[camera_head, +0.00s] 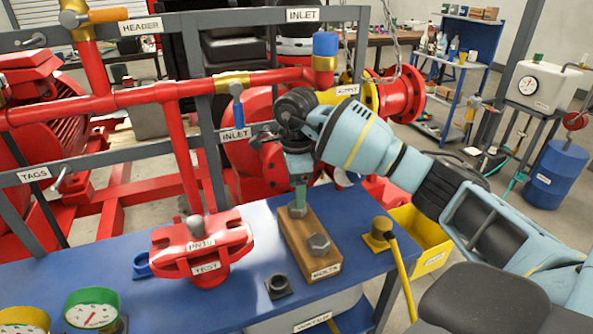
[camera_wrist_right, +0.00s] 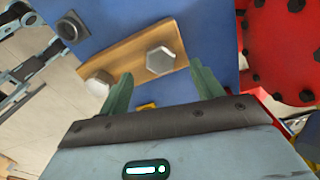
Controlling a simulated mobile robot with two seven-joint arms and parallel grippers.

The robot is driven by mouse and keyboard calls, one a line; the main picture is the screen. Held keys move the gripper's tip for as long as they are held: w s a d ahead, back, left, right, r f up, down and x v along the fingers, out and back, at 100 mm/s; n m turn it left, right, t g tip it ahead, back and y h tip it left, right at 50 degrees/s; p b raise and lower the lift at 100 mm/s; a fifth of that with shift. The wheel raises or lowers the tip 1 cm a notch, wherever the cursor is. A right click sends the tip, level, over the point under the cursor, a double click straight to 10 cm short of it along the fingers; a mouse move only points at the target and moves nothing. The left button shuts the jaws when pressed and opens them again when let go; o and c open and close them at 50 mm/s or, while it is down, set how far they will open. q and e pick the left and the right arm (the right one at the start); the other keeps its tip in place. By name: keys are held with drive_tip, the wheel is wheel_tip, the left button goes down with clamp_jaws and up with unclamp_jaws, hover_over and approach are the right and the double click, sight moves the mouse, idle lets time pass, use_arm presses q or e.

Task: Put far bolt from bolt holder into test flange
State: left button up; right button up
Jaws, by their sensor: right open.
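The bolt holder (camera_head: 296,246) is a wooden block labelled BOLTS on the blue table. The far bolt (camera_head: 297,210) and the near bolt (camera_head: 319,243) stand in it, grey hex heads up. My right gripper (camera_head: 299,190) is open and empty, pointing down just above the far bolt. In the right wrist view, the far bolt (camera_wrist_right: 161,61) shows ahead, between the green fingertips (camera_wrist_right: 161,82); the near bolt (camera_wrist_right: 98,83) lies left of them. I cannot tell whether a finger touches the bolt. The red test flange (camera_head: 204,262) stands on the table left of the holder. My left gripper is not in view.
A dark square nut-like piece (camera_head: 279,287) lies between flange and holder. A blue ring (camera_head: 141,264) is left of the flange. Red pipes and a grey frame (camera_head: 210,150) rise behind the table. Gauges (camera_head: 92,311) stand front left.

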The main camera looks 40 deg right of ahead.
sight(297, 216)
drive_tip(key=shift+f, duration=2.65)
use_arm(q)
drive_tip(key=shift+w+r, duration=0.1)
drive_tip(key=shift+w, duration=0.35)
